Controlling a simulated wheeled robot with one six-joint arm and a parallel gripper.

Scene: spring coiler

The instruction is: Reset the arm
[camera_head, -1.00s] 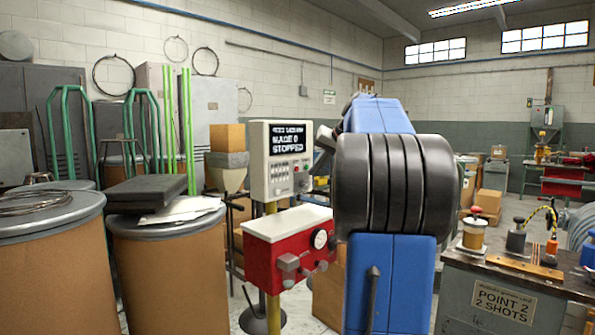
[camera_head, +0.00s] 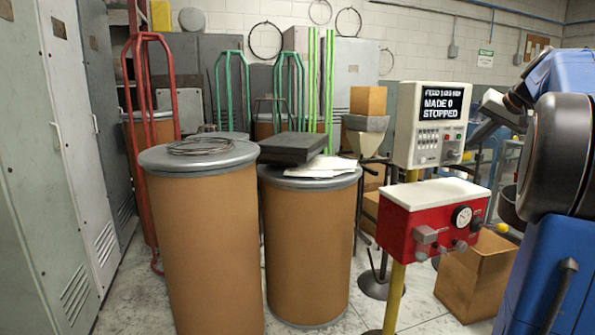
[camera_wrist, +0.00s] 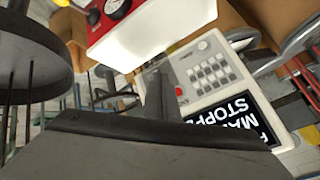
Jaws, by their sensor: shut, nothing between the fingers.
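My gripper (camera_wrist: 160,92) shows in the wrist view as a dark grey body along the bottom with its fingers pointing up at the middle. It is shut, with nothing seen between the fingers. Beyond it, upside down in that view, is the pale control panel (camera_wrist: 205,72) with its keypad and dark screen. The same control panel (camera_head: 402,150) stands right of centre in the head view, and its screen reads "MADE 0" and "STOPPED".
A red box (camera_head: 402,235) with a gauge hangs on the yellow post below the panel. Brown drums (camera_head: 210,240) stand left of the post. Grey lockers (camera_head: 75,130) line the left. Floor shows between them.

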